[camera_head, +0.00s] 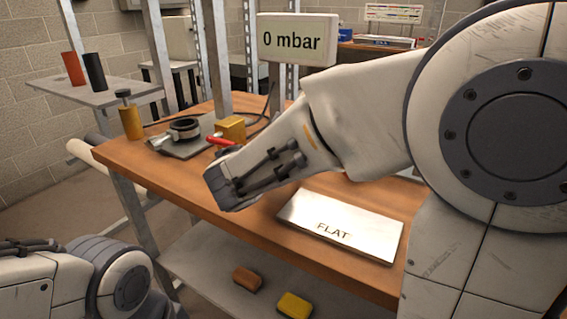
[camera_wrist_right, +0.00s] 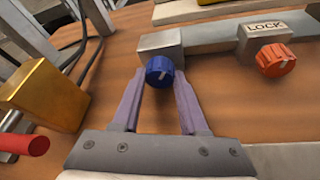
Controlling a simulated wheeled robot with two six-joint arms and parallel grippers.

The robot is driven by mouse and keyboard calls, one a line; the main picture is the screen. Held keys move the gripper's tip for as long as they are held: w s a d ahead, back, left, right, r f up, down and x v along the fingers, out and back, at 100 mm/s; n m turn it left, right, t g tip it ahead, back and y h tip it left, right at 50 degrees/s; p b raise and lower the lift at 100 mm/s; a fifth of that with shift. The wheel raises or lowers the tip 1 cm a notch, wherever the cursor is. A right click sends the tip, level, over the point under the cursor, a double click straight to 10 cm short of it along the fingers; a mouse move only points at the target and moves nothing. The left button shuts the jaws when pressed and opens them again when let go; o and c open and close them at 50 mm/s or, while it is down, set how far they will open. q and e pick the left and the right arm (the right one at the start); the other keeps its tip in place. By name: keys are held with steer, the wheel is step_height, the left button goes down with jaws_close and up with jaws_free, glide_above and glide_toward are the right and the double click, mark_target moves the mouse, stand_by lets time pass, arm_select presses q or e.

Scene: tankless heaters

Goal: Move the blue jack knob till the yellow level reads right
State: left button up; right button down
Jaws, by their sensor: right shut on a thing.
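The blue jack knob (camera_wrist_right: 160,71), with a pale pointer line on its face, sits at the end of a grey metal bar in the right wrist view. My right gripper (camera_wrist_right: 162,84) is shut on it, one finger on each side. In the head view my right wrist hides the knob and the fingers. I cannot make out a yellow level with a readable bubble in either view. My left arm shows only in part at the lower left of the head view, and its gripper is not seen.
An orange knob (camera_wrist_right: 275,60) by a LOCK label is on the same bar. A gold block (camera_wrist_right: 45,92) and a red handle (camera_wrist_right: 24,145) are left of my fingers. A FLAT plate (camera_head: 350,222) lies on the wooden bench. A display (camera_head: 296,40) reads 0 mbar.

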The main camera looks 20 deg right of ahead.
stand_by(0.5)
steer(key=shift+c, duration=2.2)
jaws_free()
steer(key=p+v, duration=0.2)
steer(key=v, duration=0.7)
steer(key=shift+s+a+r, duration=0.1)
steer(key=shift+s+a, duration=0.05)
steer(key=shift+a, duration=0.1)
steer(key=shift+s+a+r, duration=0.1)
steer(key=shift+s+a, duration=0.1)
steer(key=shift+s, duration=0.15)
